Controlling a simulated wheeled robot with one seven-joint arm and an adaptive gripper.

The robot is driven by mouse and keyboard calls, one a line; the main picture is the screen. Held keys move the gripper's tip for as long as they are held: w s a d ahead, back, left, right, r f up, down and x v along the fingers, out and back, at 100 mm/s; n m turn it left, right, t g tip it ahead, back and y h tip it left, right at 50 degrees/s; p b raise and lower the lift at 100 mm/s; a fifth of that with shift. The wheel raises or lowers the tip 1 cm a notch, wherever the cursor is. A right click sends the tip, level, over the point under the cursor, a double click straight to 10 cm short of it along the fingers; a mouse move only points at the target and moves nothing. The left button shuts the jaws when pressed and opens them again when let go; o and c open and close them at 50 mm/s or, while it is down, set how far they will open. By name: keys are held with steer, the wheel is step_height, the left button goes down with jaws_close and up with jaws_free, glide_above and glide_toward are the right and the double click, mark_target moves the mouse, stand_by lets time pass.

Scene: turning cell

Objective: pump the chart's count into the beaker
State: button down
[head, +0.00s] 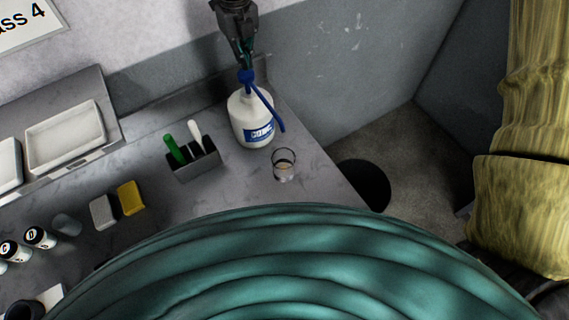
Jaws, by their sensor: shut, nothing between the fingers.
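A white pump bottle (249,118) with a blue label reading "CONC" stands near the back right of the counter. Its blue pump head (246,76) has a long blue spout that slopes down to the right. My gripper (245,64) is shut and empty, directly above the pump head; I cannot tell whether it touches it. A clear glass beaker (284,164) stands in front of the bottle, just below the spout's tip in the picture. A little pale content shows at its bottom. A chart sign (25,24) on the wall at top left is cut off, showing "ass 4".
A dark holder (195,165) with a green-handled and a white-handled tool stands left of the bottle. A yellow sponge (131,198), a grey block (102,212), labelled jars (39,237) and white trays (66,136) lie further left. The counter ends right of the beaker, above a dark round bin (363,185).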

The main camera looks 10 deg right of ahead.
steer(key=shift+r, duration=2.6)
